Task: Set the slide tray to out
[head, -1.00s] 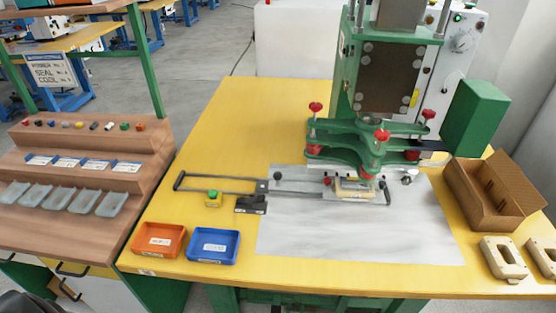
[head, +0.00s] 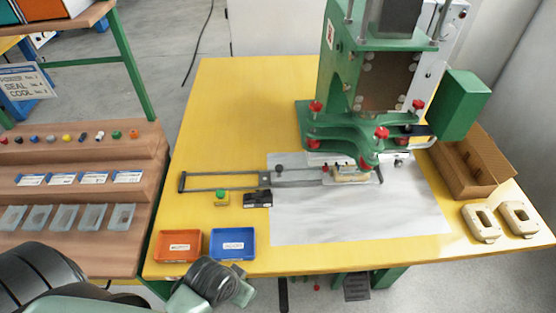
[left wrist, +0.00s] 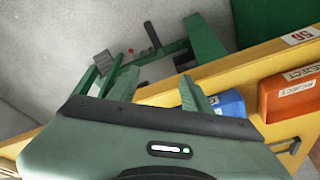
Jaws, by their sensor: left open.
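The slide tray (head: 331,178) is a small metal plate on a dark rail frame (head: 222,173). My left gripper (head: 240,291) is low at the table's front edge, near the blue bin and well in front of the slide. In the left wrist view my left gripper (left wrist: 150,88) has its fingers apart with nothing between them. My right gripper is not in view.
An orange bin (head: 178,246) and a blue bin (head: 233,244) sit at the table's front left. A cardboard box (head: 470,162) and beige parts (head: 481,224) are on the right.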

